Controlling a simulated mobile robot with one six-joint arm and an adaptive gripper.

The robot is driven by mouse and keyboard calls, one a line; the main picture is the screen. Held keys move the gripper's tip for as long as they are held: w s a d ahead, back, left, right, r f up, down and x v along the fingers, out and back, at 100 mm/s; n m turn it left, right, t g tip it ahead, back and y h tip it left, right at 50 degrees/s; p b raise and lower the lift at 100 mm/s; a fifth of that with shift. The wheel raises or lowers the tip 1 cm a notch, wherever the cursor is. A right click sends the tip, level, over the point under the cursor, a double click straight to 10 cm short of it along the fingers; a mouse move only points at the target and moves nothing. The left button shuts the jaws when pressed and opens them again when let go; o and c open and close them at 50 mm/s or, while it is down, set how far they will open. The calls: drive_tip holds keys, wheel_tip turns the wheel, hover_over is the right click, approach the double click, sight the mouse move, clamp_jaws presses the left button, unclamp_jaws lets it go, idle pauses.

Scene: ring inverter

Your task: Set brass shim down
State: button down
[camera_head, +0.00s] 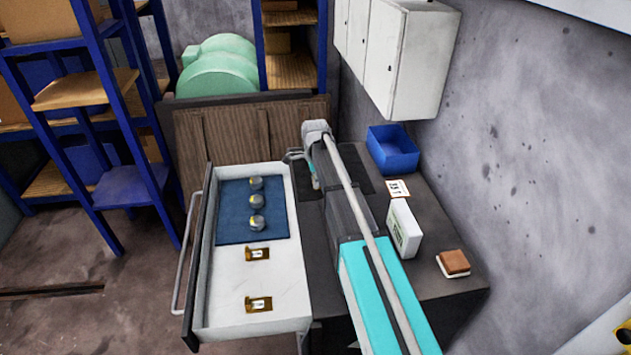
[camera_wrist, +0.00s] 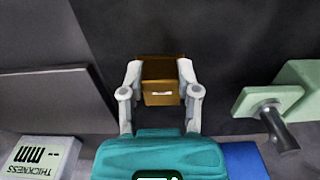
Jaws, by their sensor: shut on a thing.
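My gripper (camera_wrist: 160,72) is shut on the brass shim (camera_wrist: 160,92), a brownish-gold block with a small white label, held between both fingers in the wrist view. A dark surface lies behind it; I cannot tell whether the shim touches it. In the head view my arm hides the held shim and most of the gripper. Two similar brass pieces, a nearer one (camera_head: 259,304) and a farther one (camera_head: 257,254), lie apart in the open white drawer (camera_head: 225,290).
Several round grey parts (camera_head: 257,223) sit on a blue mat (camera_head: 228,232) in the drawer. The dark bench (camera_head: 440,303) holds a blue bin (camera_head: 393,152), a number card (camera_head: 398,189), a white-green box (camera_head: 404,228) and a brown-topped block (camera_head: 453,262). A "THICKNESS mm" device (camera_wrist: 42,156) shows at lower left.

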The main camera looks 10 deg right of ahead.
drive_tip(key=shift+f, duration=0.1)
drive_tip(key=shift+c, duration=1.6)
unclamp_jaws()
wheel_tip(320, 180, up, 12)
drive_tip(key=p, duration=1.2)
